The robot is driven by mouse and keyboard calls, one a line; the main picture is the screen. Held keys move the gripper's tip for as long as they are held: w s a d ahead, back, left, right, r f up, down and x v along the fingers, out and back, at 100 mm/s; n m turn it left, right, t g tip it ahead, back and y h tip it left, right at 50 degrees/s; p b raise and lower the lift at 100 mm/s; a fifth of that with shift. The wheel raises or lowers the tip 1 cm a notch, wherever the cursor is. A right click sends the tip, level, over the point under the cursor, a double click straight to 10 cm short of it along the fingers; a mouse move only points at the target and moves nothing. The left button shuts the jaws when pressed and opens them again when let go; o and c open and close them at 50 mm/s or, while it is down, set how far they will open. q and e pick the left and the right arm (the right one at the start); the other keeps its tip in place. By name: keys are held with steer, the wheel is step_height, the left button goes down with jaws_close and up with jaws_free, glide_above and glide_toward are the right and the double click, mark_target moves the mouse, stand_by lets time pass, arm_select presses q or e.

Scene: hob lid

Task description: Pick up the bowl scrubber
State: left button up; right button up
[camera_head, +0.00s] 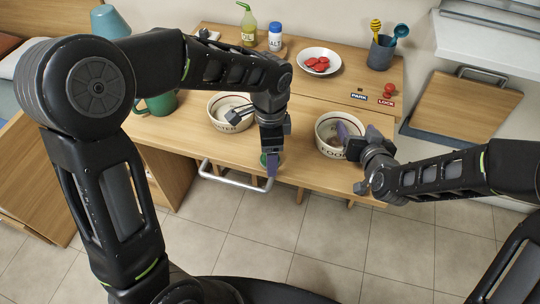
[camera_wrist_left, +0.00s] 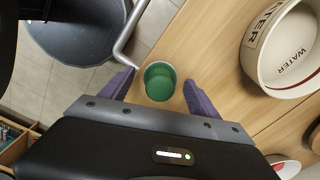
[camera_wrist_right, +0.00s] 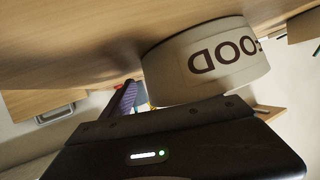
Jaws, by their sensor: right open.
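A small green round thing (camera_wrist_left: 159,80), which may be the bowl scrubber, is at the front edge of the wooden counter. In the head view it shows only partly (camera_head: 265,159), behind my left gripper (camera_head: 270,168). My left gripper (camera_wrist_left: 159,86) is open, with one purple finger on each side of the green thing and a gap showing on both sides. My right gripper (camera_head: 352,140) is open at the FOOD bowl (camera_head: 328,146). One finger shows over the bowl's inside; in the right wrist view the bowl (camera_wrist_right: 205,62) hides the other finger.
The WATER bowl (camera_head: 218,122) stands behind my left gripper. A plate with red pieces (camera_head: 319,61), a salt bottle (camera_head: 275,37), a green bottle (camera_head: 248,28) and a utensil cup (camera_head: 381,53) stand at the back. A metal rail (camera_head: 235,183) runs along the counter's front.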

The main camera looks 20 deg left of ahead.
arm_select(q)
jaws_close()
step_height(320, 180, up, 10)
stand_by(1.1)
stand_by(0.6)
